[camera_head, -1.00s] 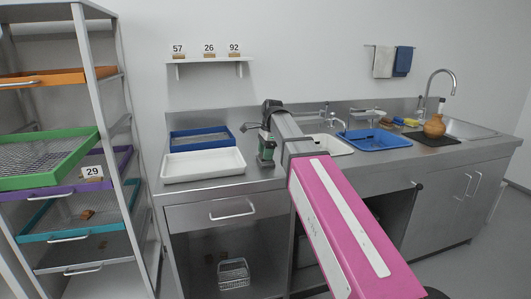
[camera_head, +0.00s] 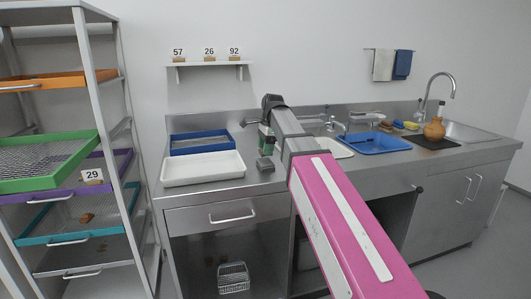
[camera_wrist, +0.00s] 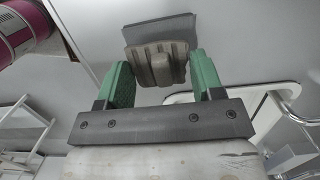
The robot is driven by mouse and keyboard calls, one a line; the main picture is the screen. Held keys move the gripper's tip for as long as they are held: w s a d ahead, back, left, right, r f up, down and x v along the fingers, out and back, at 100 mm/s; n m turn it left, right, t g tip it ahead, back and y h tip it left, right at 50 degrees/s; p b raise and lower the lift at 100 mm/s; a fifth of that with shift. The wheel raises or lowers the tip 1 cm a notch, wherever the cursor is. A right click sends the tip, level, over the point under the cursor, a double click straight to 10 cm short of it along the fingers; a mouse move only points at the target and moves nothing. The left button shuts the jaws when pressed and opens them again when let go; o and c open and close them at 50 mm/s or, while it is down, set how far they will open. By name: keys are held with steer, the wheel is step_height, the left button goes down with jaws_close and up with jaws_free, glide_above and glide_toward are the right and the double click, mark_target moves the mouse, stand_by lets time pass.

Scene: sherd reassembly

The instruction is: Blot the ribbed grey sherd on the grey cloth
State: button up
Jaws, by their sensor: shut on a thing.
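The ribbed grey sherd (camera_wrist: 157,62) sits between the green fingertips of my gripper (camera_wrist: 163,75) in the wrist view, and the gripper is shut on it. A flat darker grey piece (camera_wrist: 160,30) shows right behind the sherd; I cannot tell whether they touch. In the head view my gripper (camera_head: 267,143) is over the counter, right of the white tray. A small grey shape (camera_head: 265,164) shows just below its fingers; sherd and anything under it cannot be told apart there. A pale grey cloth (camera_head: 383,63) hangs on the wall rail beside a blue one.
The white tray (camera_head: 203,181) and a blue tray (camera_head: 174,151) stand left of my gripper. To the right are a blue basin (camera_head: 377,149), an orange-brown vessel (camera_head: 434,129) on a dark mat, and the tap (camera_head: 428,95). A tray rack (camera_head: 89,70) stands at far left.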

steer(key=shift+r, duration=1.85)
